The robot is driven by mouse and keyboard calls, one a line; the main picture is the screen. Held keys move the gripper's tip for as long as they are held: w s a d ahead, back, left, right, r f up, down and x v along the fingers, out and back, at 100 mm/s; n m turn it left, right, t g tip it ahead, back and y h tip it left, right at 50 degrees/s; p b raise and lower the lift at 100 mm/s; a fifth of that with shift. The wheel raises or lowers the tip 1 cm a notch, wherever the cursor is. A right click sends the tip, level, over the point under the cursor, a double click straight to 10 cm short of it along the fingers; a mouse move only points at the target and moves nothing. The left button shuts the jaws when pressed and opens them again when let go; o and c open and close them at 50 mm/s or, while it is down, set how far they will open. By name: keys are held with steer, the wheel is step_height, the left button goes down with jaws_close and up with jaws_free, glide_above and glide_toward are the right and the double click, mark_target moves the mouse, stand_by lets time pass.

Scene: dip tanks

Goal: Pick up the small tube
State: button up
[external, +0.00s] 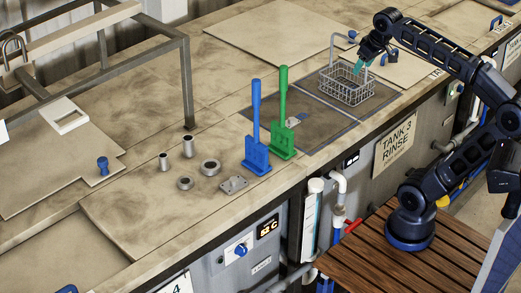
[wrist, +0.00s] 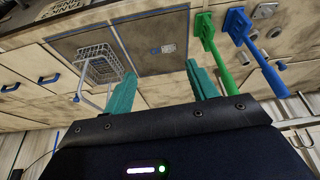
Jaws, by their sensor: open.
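Two small grey metal tubes stand upright on the tan counter (external: 130,215) in the external view. The shorter one (external: 164,162) is at the left and the slightly taller one (external: 188,147) is just behind it to the right. The shorter looks like the small tube. My gripper (external: 364,64) is far to the right of them, raised by the wire basket. Its teal fingers are apart with nothing between them, as the wrist view (wrist: 160,69) also shows.
Two metal rings (external: 209,167) (external: 184,183) and a flat plate (external: 233,185) lie near the tubes. A blue paddle (external: 256,130) and a green paddle (external: 282,115) stand between them and the wire basket (external: 347,88). A metal frame (external: 186,80) rises behind the tubes.

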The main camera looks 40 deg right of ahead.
steer(key=w+a+r+n, duration=0.1)
steer(key=w+a+r, duration=0.25)
steer(key=w, duration=0.35)
steer(key=w+a+r+n, duration=0.1)
steer(key=w+a+r, duration=0.2)
steer(key=w+a, duration=0.35)
steer(key=n+g+y, duration=0.1)
steer(key=n+g, duration=0.1)
steer(key=n, duration=0.2)
glide_above(163, 160)
steer(key=s+d, duration=0.1)
steer(key=d, duration=0.1)
steer(key=s+d+f+x, duration=0.1)
steer(key=s+d+x, duration=0.15)
steer(key=x, duration=1.25)
steer(key=s+d+f+x, duration=0.1)
steer(key=s+x, duration=0.3)
steer(key=x, duration=1.1)
steer(key=shift+y, duration=0.3)
steer(key=x, duration=0.5)
steer(key=shift+w+f, duration=0.15)
steer(key=shift+w+x, duration=0.2)
steer(key=shift+x, duration=1.15)
steer(key=shift+w+x, duration=0.15)
steer(key=shift+x, duration=1.15)
steer(key=c, duration=1.1)
